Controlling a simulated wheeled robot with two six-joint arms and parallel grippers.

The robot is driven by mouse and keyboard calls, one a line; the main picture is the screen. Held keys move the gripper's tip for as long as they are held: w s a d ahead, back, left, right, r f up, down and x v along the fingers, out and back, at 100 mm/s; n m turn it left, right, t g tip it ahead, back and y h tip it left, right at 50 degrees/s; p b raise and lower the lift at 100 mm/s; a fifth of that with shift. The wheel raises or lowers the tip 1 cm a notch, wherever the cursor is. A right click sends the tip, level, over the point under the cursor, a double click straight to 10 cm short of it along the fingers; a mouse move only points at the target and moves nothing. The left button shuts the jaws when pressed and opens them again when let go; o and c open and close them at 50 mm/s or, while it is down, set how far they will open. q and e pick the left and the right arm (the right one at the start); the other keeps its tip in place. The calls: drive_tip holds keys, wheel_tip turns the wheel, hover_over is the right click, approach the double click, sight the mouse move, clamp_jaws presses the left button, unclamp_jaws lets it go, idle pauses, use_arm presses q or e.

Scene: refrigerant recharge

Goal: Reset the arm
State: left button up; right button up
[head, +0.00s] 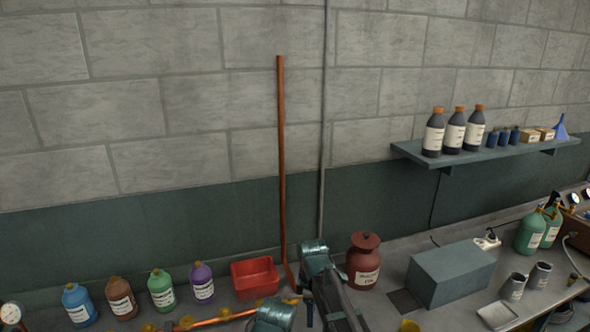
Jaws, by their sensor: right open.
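My right arm rises at the bottom centre of the head view, with teal joints above the bench. My right gripper (332,302) is there, open, and nothing shows between its fingers. Its lower part is partly hidden by my own arm and the frame's bottom edge. It is between the red bin and the dark red canister, and I cannot tell its exact height above the bench. My left gripper is not in view.
A red bin (255,278) and dark red canister (364,262) flank the arm. Several coloured jugs, including a purple one (202,283), stand left. A grey box (450,274), two metal cups and green bottles (531,233) stand right. A wall shelf (480,153) holds bottles. Space above the bench is mostly clear.

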drive_tip(key=s+f+m+b, duration=0.4)
drive_tip(key=s+m, duration=0.2)
drive_tip(key=s, duration=0.3)
drive_tip(key=s+d+f+m+h+b, duration=0.1)
drive_tip(key=s+f+m+b, duration=0.2)
drive_tip(key=s+m, duration=0.3)
drive_tip(key=s+f, duration=0.1)
drive_tip(key=s, duration=0.3)
drive_tip(key=shift+s+d+b, duration=0.15)
drive_tip(key=shift+s+b, duration=0.1)
drive_tip(key=shift+b, duration=0.1)
